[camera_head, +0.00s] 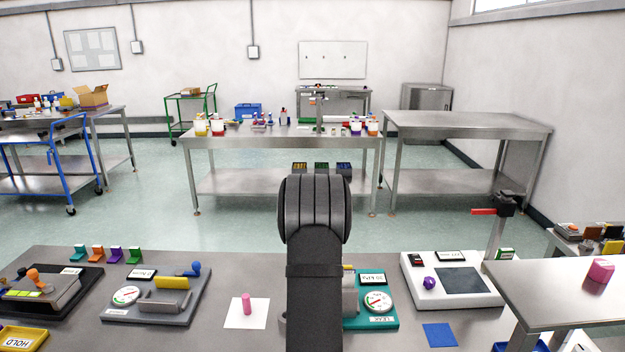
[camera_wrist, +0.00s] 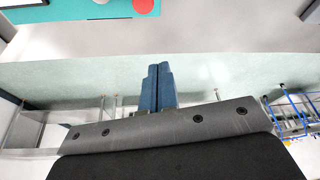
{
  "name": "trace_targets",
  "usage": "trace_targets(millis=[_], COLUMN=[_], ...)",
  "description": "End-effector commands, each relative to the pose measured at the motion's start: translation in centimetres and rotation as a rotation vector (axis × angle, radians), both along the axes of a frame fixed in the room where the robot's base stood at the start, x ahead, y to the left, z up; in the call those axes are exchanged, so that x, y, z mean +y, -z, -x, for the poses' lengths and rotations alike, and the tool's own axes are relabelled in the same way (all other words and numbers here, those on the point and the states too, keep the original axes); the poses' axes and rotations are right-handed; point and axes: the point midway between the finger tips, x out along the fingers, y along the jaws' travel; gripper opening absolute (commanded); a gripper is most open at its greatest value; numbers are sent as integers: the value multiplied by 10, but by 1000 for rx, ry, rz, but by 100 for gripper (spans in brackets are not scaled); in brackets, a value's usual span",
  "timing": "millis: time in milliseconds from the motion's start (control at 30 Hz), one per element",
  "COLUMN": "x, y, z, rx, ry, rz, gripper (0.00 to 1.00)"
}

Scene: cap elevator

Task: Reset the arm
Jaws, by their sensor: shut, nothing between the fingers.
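My arm (camera_head: 314,270) stands upright in the middle of the head view and hides part of the teal device behind it. My gripper is not visible in the head view. In the wrist view, my gripper (camera_wrist: 158,70) shows as two blue fingers pressed together, with nothing between them. The fingertips point toward the grey table surface (camera_wrist: 200,35) and appear clear of any object. A teal edge (camera_wrist: 60,8) with a white label and a red round part (camera_wrist: 143,5) shows at the top of the wrist view.
The grey worktable (camera_head: 240,280) holds a grey gauge device (camera_head: 185,305), a pink peg (camera_head: 247,303) on a white square, a teal gauge device (camera_head: 378,318), a white device with a purple knob (camera_head: 429,283) and a blue square (camera_head: 439,335). A raised side table (camera_head: 540,290) stands at right.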

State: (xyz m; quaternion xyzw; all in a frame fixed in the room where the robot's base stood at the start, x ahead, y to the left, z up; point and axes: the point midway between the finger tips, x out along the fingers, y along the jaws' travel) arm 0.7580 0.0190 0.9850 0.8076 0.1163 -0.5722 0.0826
Motion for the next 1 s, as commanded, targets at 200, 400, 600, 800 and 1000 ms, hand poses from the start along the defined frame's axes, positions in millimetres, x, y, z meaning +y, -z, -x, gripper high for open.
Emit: trace_targets(millis=[200,400,600,800,1000], x=[1,6,11,8,0], y=[8,38,76,94,95], z=[-2,-12,-24,-19,-1], rx=[1,3,3,0,2], ry=[0,-1,-1,1,0], rz=[-1,0,0,0,1], gripper=[0,0,0,0,0])
